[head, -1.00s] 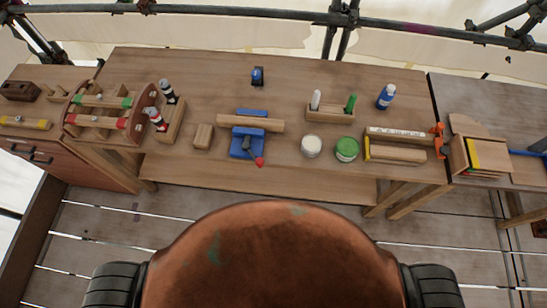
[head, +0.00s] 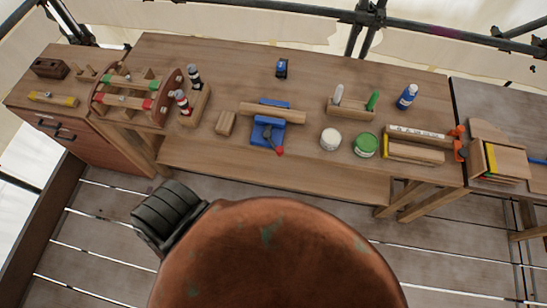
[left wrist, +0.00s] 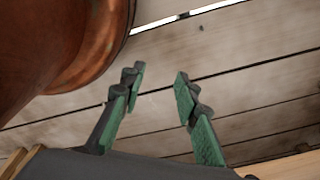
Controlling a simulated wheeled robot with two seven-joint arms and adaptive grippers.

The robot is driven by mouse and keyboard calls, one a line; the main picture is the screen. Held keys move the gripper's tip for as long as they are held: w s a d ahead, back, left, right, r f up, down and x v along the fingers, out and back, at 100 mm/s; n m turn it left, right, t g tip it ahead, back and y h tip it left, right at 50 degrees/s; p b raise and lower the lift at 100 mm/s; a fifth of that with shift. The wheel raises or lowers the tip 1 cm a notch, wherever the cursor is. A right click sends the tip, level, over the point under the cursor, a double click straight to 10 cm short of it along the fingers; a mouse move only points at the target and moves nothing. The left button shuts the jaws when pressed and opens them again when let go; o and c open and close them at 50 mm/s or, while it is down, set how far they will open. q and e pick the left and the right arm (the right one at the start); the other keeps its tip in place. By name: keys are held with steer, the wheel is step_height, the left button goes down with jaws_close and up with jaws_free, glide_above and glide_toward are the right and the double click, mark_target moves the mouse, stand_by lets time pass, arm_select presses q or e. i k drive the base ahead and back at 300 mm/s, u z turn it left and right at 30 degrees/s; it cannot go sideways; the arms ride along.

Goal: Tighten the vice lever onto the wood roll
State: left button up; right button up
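The blue vice (head: 263,131) stands on the workbench near its front edge. Its lever, with a red knob (head: 280,151), points toward the front and slightly right. The wood roll (head: 250,109), a light wooden cylinder, lies across the vice between its blue jaws. My left gripper (left wrist: 157,80) shows in the left wrist view with its two green fingers apart and nothing between them, over the plank floor. It is away from the vice, which does not show in that view. Neither gripper shows in the head view.
The workbench (head: 320,80) also holds a wood block (head: 225,122), a white tin (head: 330,139), a green tin (head: 366,145), a blue bottle (head: 407,96) and a small blue object (head: 282,68). A tool rack (head: 130,95) stands at left. Plank floor lies in front.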

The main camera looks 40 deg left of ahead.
mark_target(267, 134)
steer(key=k, duration=0.6)
steer(key=u, duration=0.85)
steer(key=i, duration=0.5)
